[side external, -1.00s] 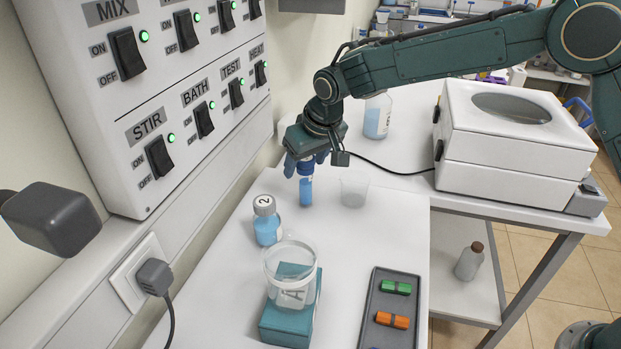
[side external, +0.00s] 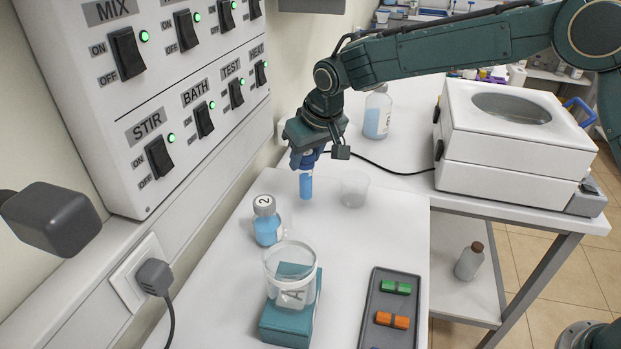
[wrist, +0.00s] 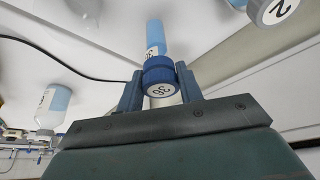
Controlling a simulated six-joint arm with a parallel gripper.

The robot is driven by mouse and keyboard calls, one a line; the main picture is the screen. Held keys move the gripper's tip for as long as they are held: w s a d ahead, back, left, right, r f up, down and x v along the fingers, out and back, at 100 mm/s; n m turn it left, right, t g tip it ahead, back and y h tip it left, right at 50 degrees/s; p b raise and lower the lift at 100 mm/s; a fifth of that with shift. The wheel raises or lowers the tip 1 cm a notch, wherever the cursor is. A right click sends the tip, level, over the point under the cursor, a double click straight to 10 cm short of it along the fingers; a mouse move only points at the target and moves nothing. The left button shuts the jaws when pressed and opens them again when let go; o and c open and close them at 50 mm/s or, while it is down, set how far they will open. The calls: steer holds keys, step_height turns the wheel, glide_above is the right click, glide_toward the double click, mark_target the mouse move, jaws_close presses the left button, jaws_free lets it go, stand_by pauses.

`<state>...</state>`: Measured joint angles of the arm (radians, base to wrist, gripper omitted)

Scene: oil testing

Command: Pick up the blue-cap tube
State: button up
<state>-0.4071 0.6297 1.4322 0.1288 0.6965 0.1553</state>
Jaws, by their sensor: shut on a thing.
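The blue-cap tube (side external: 306,187) hangs upright below my gripper (side external: 303,162) in the side view, over the far part of the white table. My gripper (wrist: 160,88) is shut on the cap, with one finger on each side. In the side view the fingers partly hide the cap.
A clear empty beaker (side external: 353,189) stands just right of the tube. Bottle 2 (side external: 267,222) and a beaker marked A (side external: 291,277) on a teal block (side external: 286,323) stand nearer. A tray (side external: 403,274) holds coloured pieces. The switch panel (side external: 150,100) lines the left wall.

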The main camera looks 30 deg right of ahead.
step_height(320, 180, up, 19)
steer(key=shift+f, duration=0.15)
stand_by(0.5)
steer(key=shift+s, duration=0.1)
stand_by(0.4)
